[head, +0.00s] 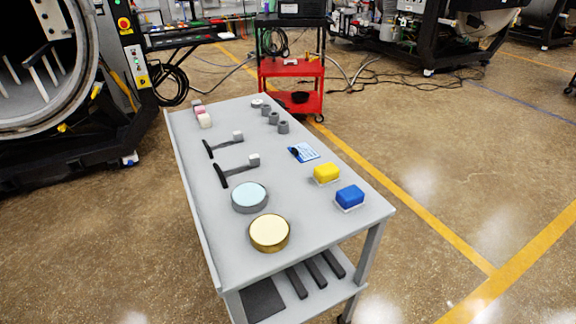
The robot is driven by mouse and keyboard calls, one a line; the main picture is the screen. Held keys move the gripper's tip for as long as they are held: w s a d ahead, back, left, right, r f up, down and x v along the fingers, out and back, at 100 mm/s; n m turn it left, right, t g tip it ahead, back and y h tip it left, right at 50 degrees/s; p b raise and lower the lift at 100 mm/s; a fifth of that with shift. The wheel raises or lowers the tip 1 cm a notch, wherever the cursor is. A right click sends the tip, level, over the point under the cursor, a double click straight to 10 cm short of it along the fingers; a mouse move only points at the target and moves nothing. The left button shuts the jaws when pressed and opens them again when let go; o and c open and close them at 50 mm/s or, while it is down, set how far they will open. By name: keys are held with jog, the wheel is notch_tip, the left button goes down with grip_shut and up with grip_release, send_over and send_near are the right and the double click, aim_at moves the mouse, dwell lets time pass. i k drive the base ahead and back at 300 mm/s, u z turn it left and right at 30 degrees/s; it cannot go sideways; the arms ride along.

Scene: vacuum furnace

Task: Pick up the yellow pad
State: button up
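The yellow pad (326,173) is a small rounded block with a pale base. It lies on the right side of the grey cart top (300,205) in the head view, fully visible. A similar blue pad (350,196) lies just in front of it and to the right, with a small gap between them. My gripper does not show in the head view, so its place and state are hidden.
A blue card (305,152) with a dark item lies behind the yellow pad. Round blue (249,197) and gold (269,232) discs sit nearer the front, with two black-handled tools (236,169) on the left. Several grey cylinders (273,118) stand farther back. A red cart (291,75) stands behind.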

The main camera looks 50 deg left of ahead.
aim_at(328, 174)
jog(key=u, duration=0.7)
jog(key=i, duration=1.05)
jog(key=u, duration=0.65)
